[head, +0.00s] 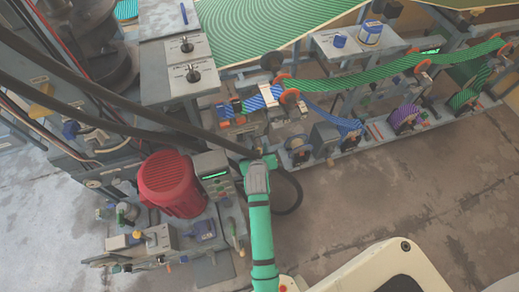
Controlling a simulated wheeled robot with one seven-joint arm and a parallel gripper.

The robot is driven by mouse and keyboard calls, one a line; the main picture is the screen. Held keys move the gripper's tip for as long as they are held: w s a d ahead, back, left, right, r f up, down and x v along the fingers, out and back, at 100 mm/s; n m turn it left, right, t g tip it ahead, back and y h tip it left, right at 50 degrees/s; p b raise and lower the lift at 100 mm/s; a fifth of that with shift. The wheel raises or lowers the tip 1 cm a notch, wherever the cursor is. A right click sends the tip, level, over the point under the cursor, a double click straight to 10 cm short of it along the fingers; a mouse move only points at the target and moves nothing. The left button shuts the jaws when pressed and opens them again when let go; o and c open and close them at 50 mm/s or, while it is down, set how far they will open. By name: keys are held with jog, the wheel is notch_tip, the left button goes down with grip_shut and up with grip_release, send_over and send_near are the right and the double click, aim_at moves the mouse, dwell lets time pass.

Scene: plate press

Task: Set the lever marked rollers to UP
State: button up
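My green arm (261,235) reaches up from the bottom middle. Its far end, where my gripper (263,163) seems to be, is beside the grey control box with a green display. I cannot make out the fingers. No label reading rollers is legible, so I cannot tell which lever it is. Two black-knobbed controls (187,46) (193,74) stand on grey labelled panels at the upper left. A lever with a yellow knob (138,236) stands on a small grey box at the lower left. My arm's end is apart from these controls.
A red ribbed motor (171,184) stands left of my arm, beside the control box (212,171). Green and blue striped webs (400,66) run over rollers at the upper right. Long dark bars (120,98) cross the left side.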

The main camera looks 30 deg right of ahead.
jog(key=shift+o, duration=1.4)
jog(key=shift+d+r, duration=0.2)
jog(key=shift+r, duration=0.05)
jog(key=shift+a+f, duration=0.1)
jog(key=shift+f, duration=0.05)
jog(key=v, duration=1)
jog(key=shift+s+a+r, duration=0.15)
jog(key=shift+s+r, duration=0.1)
jog(key=shift+s, duration=0.05)
jog(key=s+a+n+t+y, duration=0.2)
jog(key=s+a+t+y, duration=0.15)
jog(key=s+a, duration=1)
jog(key=s+a+r+n+t+y, duration=0.1)
jog(key=s+a+r+t+y, duration=0.1)
jog(key=s+a+r, duration=0.5)
jog(key=s+r, duration=0.2)
jog(key=s, duration=0.3)
jog(key=shift+a+r+t, duration=0.35)
jog(key=shift+a, duration=0.05)
